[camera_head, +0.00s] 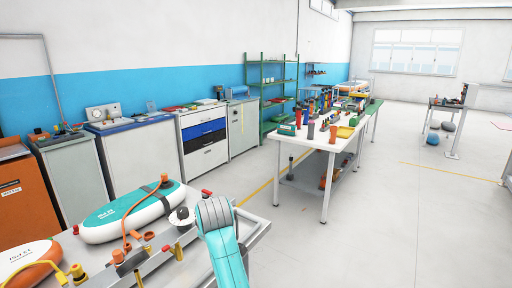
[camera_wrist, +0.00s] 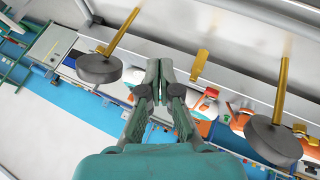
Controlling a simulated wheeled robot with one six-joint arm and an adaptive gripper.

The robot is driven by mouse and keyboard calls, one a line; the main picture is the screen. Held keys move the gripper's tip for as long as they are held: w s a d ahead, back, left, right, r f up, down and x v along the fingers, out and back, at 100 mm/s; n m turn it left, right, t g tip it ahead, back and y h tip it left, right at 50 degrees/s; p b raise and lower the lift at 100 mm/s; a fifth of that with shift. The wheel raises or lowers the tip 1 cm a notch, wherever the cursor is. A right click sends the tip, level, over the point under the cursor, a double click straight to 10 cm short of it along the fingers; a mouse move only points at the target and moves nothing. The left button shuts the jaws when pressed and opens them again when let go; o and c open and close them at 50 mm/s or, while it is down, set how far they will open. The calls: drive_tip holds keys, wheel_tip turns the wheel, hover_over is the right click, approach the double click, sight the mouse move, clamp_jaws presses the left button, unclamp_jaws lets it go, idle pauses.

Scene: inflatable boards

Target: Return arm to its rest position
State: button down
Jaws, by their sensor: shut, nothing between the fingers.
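My gripper (camera_wrist: 158,82) shows in the wrist view, its two dark fingers together with nothing between them. It points away from the camera, with no object touching its fingertips that I can see. In the head view, my teal and grey arm (camera_head: 225,250) rises at the bottom centre, beside the right end of the workbench. The fingers cannot be made out in that view.
The metal workbench (camera_head: 190,264) holds a teal-and-white inflatable board (camera_head: 110,218) and an orange-and-white one (camera_head: 30,262). A white table (camera_head: 340,142) with tools stands further back. In the wrist view, dark round discs (camera_wrist: 98,68) on yellow rods flank the fingers.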

drive_tip(key=s+d+f+m, duration=0.1)
drive_tip(key=s+d+f, duration=0.15)
drive_tip(key=f, duration=0.35)
drive_tip(key=s+d+f, duration=0.1)
drive_tip(key=d+f, duration=0.2)
drive_tip(key=f, duration=0.3)
drive_tip(key=s+d+f+m+t, duration=0.2)
drive_tip(key=s+d+f, duration=0.6)
drive_tip(key=s+f, duration=0.15)
drive_tip(key=s+d+f+m+t, duration=0.1)
drive_tip(key=s+d+f+m, duration=0.1)
drive_tip(key=s+d+f, duration=0.75)
drive_tip(key=s+d+r+m+t+h, duration=0.1)
drive_tip(key=s+d+r+m, duration=0.15)
drive_tip(key=s, duration=0.85)
drive_tip(key=s+d+r+m+t, duration=0.1)
drive_tip(key=s+d+r+t, duration=0.15)
drive_tip(key=s, duration=0.95)
drive_tip(key=s+d+r+m, duration=0.2)
drive_tip(key=s+r, duration=0.5)
drive_tip(key=s+d+r+m+t+h, duration=0.1)
drive_tip(key=s+r+m, duration=0.1)
drive_tip(key=s+r, duration=0.4)
drive_tip(key=shift+s+d+r, duration=0.35)
drive_tip(key=shift+s+r, duration=0.05)
drive_tip(key=shift+s, duration=0.75)
